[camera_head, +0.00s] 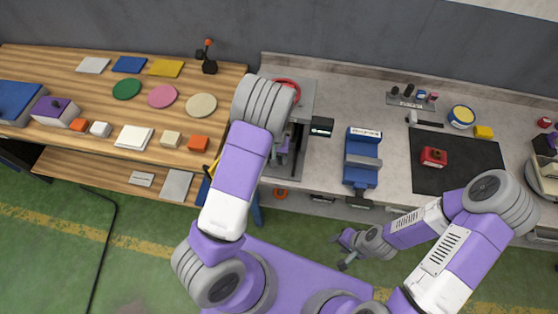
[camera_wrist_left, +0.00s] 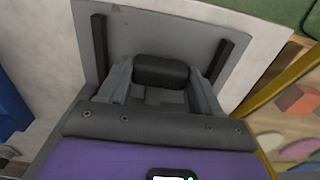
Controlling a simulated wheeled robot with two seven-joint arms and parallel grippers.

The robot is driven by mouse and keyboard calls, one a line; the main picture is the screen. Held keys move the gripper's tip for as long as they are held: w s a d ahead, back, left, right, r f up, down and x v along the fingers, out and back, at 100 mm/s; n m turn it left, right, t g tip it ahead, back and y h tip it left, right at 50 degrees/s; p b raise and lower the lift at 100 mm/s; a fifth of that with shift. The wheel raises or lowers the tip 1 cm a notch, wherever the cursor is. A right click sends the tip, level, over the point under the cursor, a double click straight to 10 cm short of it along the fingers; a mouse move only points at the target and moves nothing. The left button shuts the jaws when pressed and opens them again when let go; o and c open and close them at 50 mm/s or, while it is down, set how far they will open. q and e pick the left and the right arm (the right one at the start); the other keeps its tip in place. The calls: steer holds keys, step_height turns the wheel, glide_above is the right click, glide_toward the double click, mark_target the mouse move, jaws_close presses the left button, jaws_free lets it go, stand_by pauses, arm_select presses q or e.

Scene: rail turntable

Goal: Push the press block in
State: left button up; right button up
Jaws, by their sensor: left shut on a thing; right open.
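The press (camera_head: 304,99) is a grey machine with a red wheel, at the back middle of the counter in the head view. My left arm covers much of it. In the left wrist view, my left gripper (camera_wrist_left: 160,82) has its two grey fingers on either side of a black block (camera_wrist_left: 162,68), which looks like the press block, and is shut on it. The block is over a grey plate (camera_wrist_left: 150,22) between two dark bars. My right gripper (camera_head: 339,252) is open and empty, low in front of the counter.
A blue vise (camera_head: 362,160) and a small black labelled box (camera_head: 321,127) are right of the press. A red item (camera_head: 433,157) lies on a black mat (camera_head: 455,180). A wooden table (camera_head: 225,80) with discs and blocks is at left.

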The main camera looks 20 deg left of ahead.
arm_select(q)
steer(key=shift+f, duration=0.1)
steer(key=o, duration=1.1)
steer(key=shift+o, duration=2.1)
steer(key=shift+w+f, duration=0.1)
steer(key=shift+w, duration=0.15)
steer(key=shift+s, duration=0.1)
step_height(320, 180, up, 8)
steer(key=shift+f, duration=0.15)
